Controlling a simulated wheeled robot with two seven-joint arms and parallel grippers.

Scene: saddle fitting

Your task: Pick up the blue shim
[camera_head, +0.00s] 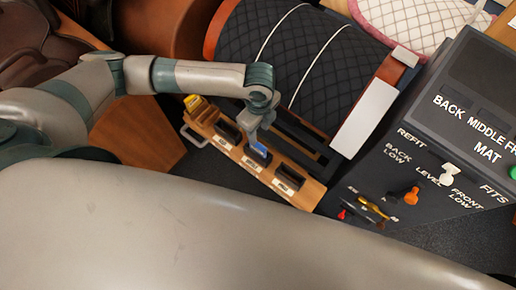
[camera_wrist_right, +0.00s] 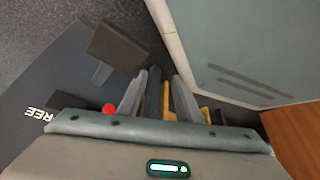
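The blue shim (camera_head: 259,151) stands in a slot of the wooden rack (camera_head: 310,192) in the head view, with only its upper part showing. My left gripper (camera_head: 254,136) points down right above the blue shim, at or very near its top edge. I cannot tell whether its fingers touch or grip the shim. In the right wrist view my right gripper (camera_wrist_right: 158,98) has its two grey fingers apart. A dark bar and yellow parts show between and behind them, and I cannot see it holding anything.
A quilted saddle form (camera_head: 300,60) lies behind the rack. A dark control box (camera_head: 430,150) with levers stands to the right. A brown saddle (camera_head: 35,40) is at the upper left.

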